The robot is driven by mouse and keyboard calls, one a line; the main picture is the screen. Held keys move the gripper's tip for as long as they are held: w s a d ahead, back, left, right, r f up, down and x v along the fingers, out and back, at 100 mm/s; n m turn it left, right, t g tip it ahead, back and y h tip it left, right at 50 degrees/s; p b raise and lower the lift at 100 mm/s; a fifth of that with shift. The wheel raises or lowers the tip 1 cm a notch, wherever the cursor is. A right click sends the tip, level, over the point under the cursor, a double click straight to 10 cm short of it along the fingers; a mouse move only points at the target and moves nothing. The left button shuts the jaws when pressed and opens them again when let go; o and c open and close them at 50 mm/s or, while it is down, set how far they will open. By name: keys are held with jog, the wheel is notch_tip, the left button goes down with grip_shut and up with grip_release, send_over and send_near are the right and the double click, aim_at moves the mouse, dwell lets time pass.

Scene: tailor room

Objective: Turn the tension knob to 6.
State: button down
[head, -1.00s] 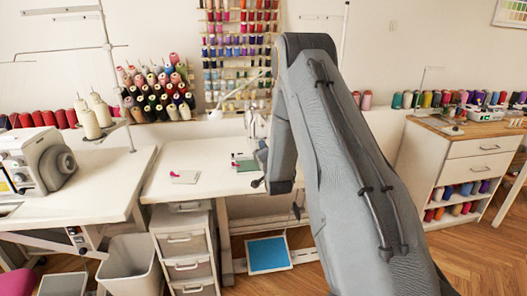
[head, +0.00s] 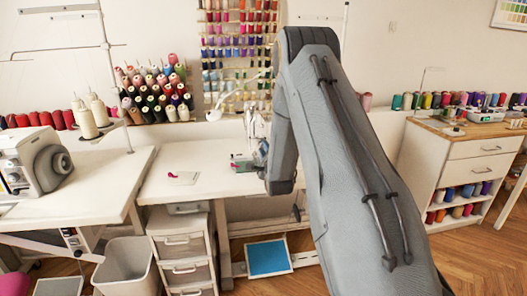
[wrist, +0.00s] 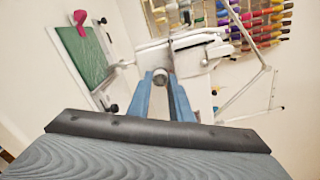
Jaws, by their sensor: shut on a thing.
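The white sewing machine (wrist: 205,52) stands on its table and fills the upper middle of the wrist view. In the head view my arm hides much of it. A small round metallic knob (wrist: 161,76) faces the wrist camera, low on the machine's end. My gripper (wrist: 164,82) has its two blue-grey fingers on either side of this knob, shut on it. No number or mark on the knob is readable. The fingertips are hidden behind my arm in the head view.
A green mat (wrist: 80,50) with a pink item (wrist: 81,20) on it lies beside the machine. Thread racks (head: 237,50) hang behind. A second machine (head: 32,160) stands on the left table. A drawer unit (head: 181,250) and bin (head: 128,268) stand below.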

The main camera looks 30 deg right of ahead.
jog(key=shift+f+m+b, duration=0.15)
jog(key=shift+m+b, duration=0.4)
jog(key=shift+m, duration=3.35)
jog(key=c, duration=1.6)
grip_release()
jog(key=shift+a, duration=0.1)
jog(key=shift+b+v, duration=0.4)
jog(key=shift+v, duration=3.5)
